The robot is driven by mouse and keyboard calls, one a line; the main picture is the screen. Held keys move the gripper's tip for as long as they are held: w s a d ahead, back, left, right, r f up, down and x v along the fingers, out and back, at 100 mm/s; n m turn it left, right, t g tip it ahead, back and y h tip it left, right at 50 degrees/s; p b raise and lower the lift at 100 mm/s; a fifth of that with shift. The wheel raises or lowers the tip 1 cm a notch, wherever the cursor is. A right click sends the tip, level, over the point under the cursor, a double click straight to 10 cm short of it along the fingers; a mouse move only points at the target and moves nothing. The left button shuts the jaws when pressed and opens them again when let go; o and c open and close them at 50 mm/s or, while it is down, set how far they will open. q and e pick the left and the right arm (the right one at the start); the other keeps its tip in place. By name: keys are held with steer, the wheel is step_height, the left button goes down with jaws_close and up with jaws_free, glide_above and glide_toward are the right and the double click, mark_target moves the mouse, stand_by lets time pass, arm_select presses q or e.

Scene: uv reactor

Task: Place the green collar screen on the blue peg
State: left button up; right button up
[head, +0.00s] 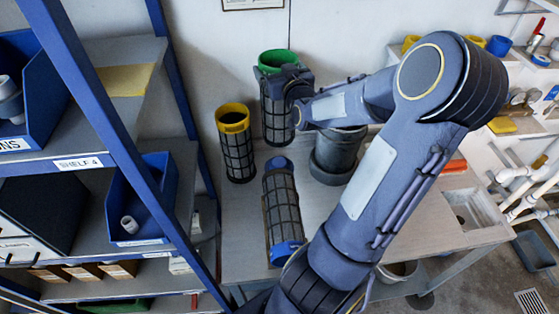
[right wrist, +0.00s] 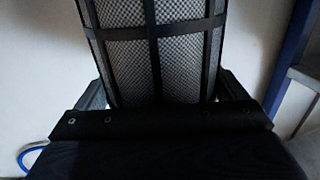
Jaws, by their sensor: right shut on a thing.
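The green collar screen (head: 278,112) is a dark mesh cylinder with a green ring at its top, upright at the back of the bench. My right gripper (head: 284,84) is shut on it just below the collar. In the right wrist view, the mesh screen (right wrist: 155,50) sits between the two fingers (right wrist: 160,92); its collar is out of that view. I cannot tell whether its base touches the bench. My left gripper is not in view.
A yellow-collared screen (head: 236,150) stands left of the held one. A grey pot (head: 337,158) stands to the right. A blue-framed shelf rack (head: 105,120) with bins is at left.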

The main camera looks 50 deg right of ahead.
steer(key=shift+w+d, duration=0.2)
steer(key=shift+w, duration=0.05)
steer(key=shift+w+d+f+b, duration=0.15)
steer(key=shift+d+f+b, duration=0.15)
steer(key=shift+f, duration=0.25)
steer(key=shift+f+b, duration=0.25)
steer(key=shift+b, duration=0.05)
arm_select(q)
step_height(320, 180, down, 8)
steer(key=b, duration=0.6)
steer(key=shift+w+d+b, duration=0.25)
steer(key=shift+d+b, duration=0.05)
arm_select(e)
step_height(320, 180, down, 15)
steer(key=shift+a+f, duration=0.2)
steer(key=shift+a, duration=0.05)
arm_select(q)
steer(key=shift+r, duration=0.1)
arm_select(e)
steer(key=shift+f, duration=0.1)
